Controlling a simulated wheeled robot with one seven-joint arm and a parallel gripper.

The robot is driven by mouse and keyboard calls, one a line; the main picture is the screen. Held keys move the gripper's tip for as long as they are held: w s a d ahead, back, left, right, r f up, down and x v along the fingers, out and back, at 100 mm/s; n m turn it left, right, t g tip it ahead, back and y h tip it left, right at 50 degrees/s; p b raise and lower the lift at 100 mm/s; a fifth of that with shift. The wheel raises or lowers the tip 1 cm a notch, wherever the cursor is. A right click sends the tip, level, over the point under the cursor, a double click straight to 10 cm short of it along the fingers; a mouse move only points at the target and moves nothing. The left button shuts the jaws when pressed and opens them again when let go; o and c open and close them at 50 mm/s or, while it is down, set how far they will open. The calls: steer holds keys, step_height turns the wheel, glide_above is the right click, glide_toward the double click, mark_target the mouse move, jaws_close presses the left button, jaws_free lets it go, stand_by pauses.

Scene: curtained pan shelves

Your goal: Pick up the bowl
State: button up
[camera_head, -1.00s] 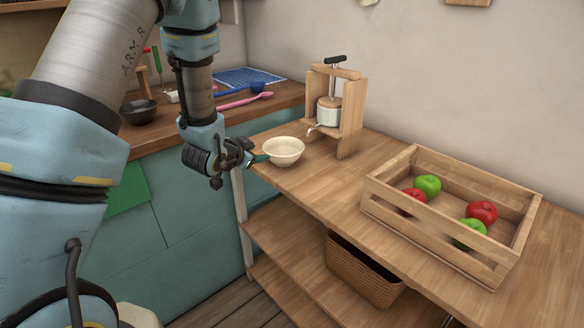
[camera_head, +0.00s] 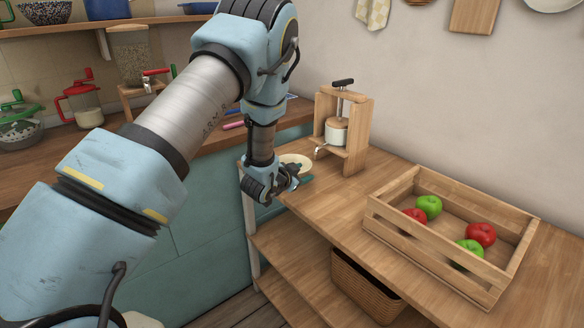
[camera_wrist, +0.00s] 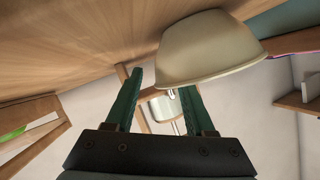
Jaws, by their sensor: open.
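The cream bowl (camera_head: 297,160) stands on the wooden counter, partly hidden behind my gripper in the head view. My gripper (camera_head: 306,180) is open and empty, in front of the bowl on its near side. In the wrist view the bowl (camera_wrist: 205,48) appears large and upside down, at the upper right. The green fingers of my gripper (camera_wrist: 162,88) are spread apart there. The right finger's tip meets the bowl's rim in the picture and is hidden from there; I cannot tell whether it touches. The left finger is clear of the bowl.
A wooden press (camera_head: 341,128) stands just behind and right of the bowl. A wooden crate (camera_head: 440,255) with red and green apples is farther right. A wicker basket (camera_head: 365,290) sits on the shelf below. The counter between bowl and crate is clear.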

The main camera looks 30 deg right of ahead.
steer(key=shift+x, duration=0.9)
steer(key=shift+w, duration=0.1)
steer(key=shift+a, duration=0.1)
jaws_close()
